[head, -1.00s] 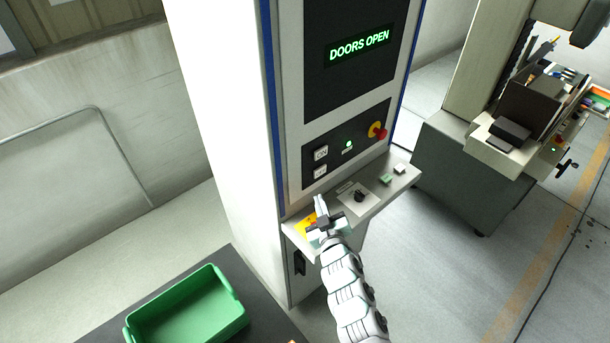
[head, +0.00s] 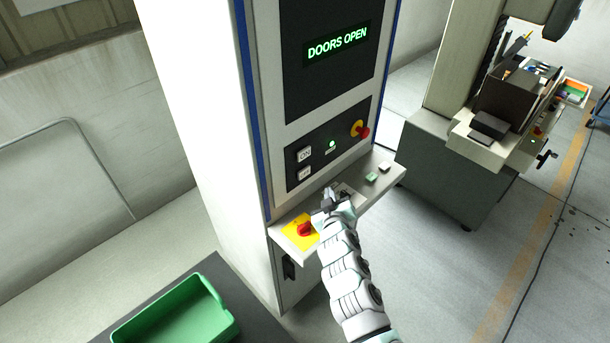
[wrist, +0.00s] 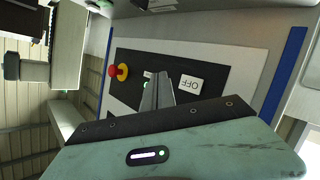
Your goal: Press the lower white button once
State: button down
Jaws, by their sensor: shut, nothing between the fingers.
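The lower white button (head: 305,173), on the cabinet's dark control panel, sits directly below the white ON button (head: 304,154). In the wrist view the lower button (wrist: 189,84) reads OFF, upside down, and is uncovered. My gripper (head: 330,195) is shut and empty. In the head view it is over the sloping ledge, below and to the right of the lower button, apart from it. In the wrist view its fingers (wrist: 157,92) point at the panel just left of the OFF button. The ON button is hidden there.
A red-and-yellow emergency stop (head: 360,130) and a lit green lamp (head: 332,144) share the panel. The ledge (head: 385,181) below carries a red switch on a yellow plate (head: 304,231) and a green button (head: 372,177). A green bin (head: 180,315) stands lower left.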

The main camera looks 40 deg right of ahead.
jog(key=b, duration=0.2)
send_near(309, 172)
jog(key=shift+s+d+f+x, duration=0.1)
jog(key=shift+s+d+x, duration=0.05)
jog(key=shift+x, duration=0.65)
jog(key=shift+s+d+f+x, duration=0.1)
jog(key=shift+x, duration=0.75)
jog(key=shift+s+d+f+x, duration=0.1)
jog(key=shift+s+d+x, duration=0.05)
jog(key=shift+x, duration=0.65)
jog(key=shift+w, duration=0.1)
jog(key=shift+w, duration=0.3)
jog(key=shift+w+b, duration=0.4)
jog(key=shift+s, duration=0.1)
dwell(0.5)
jog(key=shift+s+r+p, duration=0.1)
jog(key=shift+s+p, duration=0.2)
jog(key=shift+s, duration=0.4)
